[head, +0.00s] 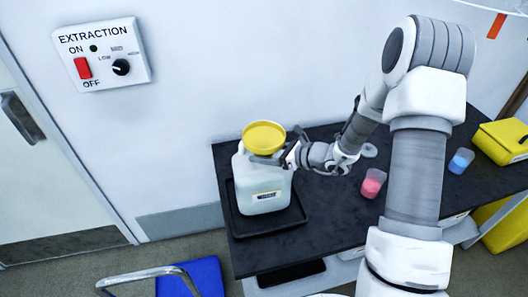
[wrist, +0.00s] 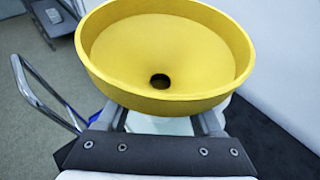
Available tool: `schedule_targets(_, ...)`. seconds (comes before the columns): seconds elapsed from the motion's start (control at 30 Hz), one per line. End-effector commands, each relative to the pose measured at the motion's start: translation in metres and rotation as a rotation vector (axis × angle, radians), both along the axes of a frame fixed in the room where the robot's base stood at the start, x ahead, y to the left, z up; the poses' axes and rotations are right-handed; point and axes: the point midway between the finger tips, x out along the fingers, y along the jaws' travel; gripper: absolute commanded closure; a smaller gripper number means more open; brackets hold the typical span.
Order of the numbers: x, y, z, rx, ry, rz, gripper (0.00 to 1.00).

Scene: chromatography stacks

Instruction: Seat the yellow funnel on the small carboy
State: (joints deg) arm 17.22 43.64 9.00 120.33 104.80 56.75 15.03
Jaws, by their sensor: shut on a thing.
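The yellow funnel (head: 264,137) is at the top of the small carboy, a white jug with a label (head: 262,190). My gripper (head: 270,158) reaches in from the right and is shut on the funnel just below its bowl. In the wrist view the funnel (wrist: 165,50) fills the upper middle, its bowl facing up with the dark drain hole visible. The gripper's fingers (wrist: 165,118) go under the rim, and their tips are hidden. A pale piece of the carboy (wrist: 158,125) shows between them. The carboy's mouth and the funnel's stem are hidden, so I cannot tell whether the stem is in the mouth.
The carboy stands in a black tray (head: 290,217) at the left end of the dark bench (head: 330,215). Beakers with red (head: 373,184) and blue (head: 461,161) liquid stand to the right. A yellow case (head: 503,140) is at the far right.

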Motion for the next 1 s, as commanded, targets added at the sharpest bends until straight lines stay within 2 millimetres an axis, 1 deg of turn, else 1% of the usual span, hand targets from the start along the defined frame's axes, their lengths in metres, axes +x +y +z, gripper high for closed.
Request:
schedule_targets(0.03, -0.003, -0.001, -0.008, -0.007, 0.02, -0.004, 0.93)
schedule_targets(0.3, -0.002, -0.001, -0.016, -0.008, 0.019, -0.004, 0.93)
schedule_targets(0.53, 0.0, -0.001, -0.021, -0.007, 0.013, -0.003, 0.93)
schedule_targets(0.8, 0.0, -0.001, -0.021, -0.009, 0.015, -0.004, 0.93)
schedule_targets(0.83, 0.0, -0.001, -0.021, -0.009, 0.015, -0.004, 0.29)
schedule_targets(0.9, 0.0, -0.001, -0.021, -0.009, 0.013, -0.004, 0.16)
schedule_targets(1.0, 0.001, -0.001, -0.02, -0.008, 0.011, -0.003, 0.0)
